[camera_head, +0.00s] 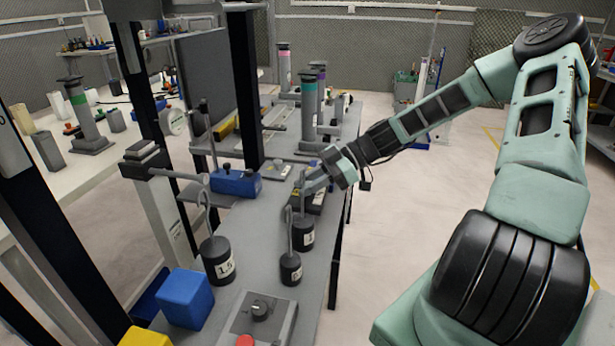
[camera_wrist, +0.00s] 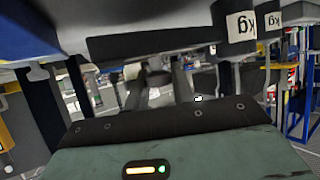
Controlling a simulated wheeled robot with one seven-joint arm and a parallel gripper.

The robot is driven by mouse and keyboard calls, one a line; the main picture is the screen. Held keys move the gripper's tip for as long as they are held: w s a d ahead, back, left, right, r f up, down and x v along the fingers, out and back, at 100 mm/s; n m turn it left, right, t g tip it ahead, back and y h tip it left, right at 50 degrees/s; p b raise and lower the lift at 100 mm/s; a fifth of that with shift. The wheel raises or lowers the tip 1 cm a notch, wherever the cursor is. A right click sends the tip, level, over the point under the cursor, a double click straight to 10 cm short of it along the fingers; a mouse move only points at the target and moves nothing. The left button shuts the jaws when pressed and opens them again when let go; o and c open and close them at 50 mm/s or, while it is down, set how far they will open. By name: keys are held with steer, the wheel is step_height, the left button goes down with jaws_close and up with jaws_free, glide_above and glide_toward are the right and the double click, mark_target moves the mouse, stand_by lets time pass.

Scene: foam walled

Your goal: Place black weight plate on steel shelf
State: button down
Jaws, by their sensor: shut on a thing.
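Several black cylindrical weights with tall metal hooks and white labels are on the grey bench (camera_head: 250,222) in the head view. The largest, marked 1.5 (camera_head: 218,262), stands at the left, and a small one (camera_head: 291,269) is nearest the bench's right edge. My gripper (camera_head: 311,184) is at the upper hook of another black weight (camera_head: 303,237), just behind the small one, and appears shut on it. Whether that weight touches the bench cannot be told. White kg labels (camera_wrist: 240,26) show at the top of the wrist view. A grey metal shelf unit (camera_head: 605,125) is partly visible at the far right.
A blue cube (camera_head: 185,298) and a grey control box with a red knob (camera_head: 262,318) lie near the front. A blue device (camera_head: 236,182) and ringed columns (camera_head: 308,105) stand farther back. Dark posts rise at left. The floor right of the bench is clear.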

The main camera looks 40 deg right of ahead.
steer(key=shift+f, duration=1.65)
steer(key=c, duration=1.2)
jaws_free()
steer(key=shift+f, duration=0.15)
steer(key=v, duration=1.2)
